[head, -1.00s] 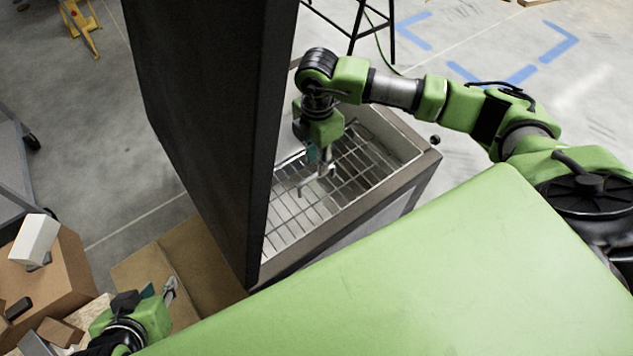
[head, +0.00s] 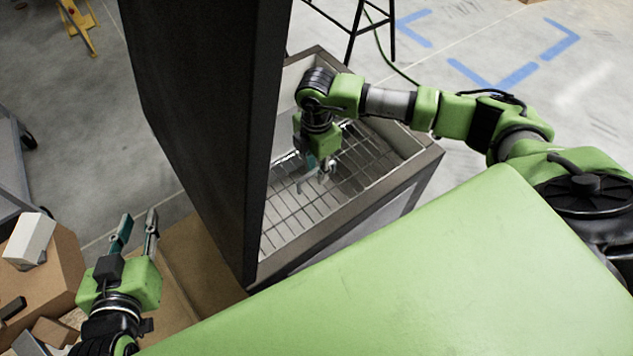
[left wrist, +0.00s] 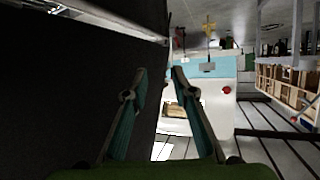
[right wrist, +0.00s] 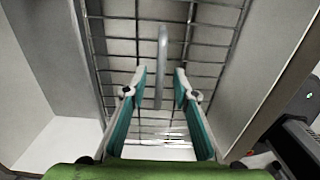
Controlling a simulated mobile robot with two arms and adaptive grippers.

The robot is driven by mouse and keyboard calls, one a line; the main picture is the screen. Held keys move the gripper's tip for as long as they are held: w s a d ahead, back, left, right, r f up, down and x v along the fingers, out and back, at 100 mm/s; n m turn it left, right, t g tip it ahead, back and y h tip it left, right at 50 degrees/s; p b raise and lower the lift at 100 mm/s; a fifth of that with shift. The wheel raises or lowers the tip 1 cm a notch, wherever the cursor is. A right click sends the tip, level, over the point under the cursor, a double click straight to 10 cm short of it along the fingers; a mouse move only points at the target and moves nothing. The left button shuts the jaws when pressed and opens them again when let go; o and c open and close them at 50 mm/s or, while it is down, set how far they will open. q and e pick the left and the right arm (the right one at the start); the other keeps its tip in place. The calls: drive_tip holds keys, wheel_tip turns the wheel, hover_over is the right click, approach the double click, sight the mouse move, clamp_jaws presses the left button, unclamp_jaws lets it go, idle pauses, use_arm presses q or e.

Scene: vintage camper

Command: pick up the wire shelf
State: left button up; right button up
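The wire shelf (head: 290,222), a metal grid, lies inside an open grey cabinet box (head: 408,186), partly hidden by the dark upright panel and my right arm. My right gripper (head: 316,180) points down over the shelf with its fingers apart. In the right wrist view, the shelf's wires (right wrist: 120,47) and one thicker grey bar (right wrist: 161,65) show beyond the open fingertips (right wrist: 161,78); I cannot tell whether they touch. My left gripper (head: 137,222) is open and empty outside the box, left of the dark panel; its spread fingers show in the left wrist view (left wrist: 158,72).
The tall dark panel (head: 205,120) stands between my two grippers. Cardboard boxes (head: 55,265) lie at the lower left. A black stand (head: 355,30) is behind the cabinet. Open concrete floor lies beyond the cabinet, with blue tape marks (head: 490,75).

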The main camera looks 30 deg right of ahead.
clamp_jaws()
drive_tip(key=shift+r, duration=0.15)
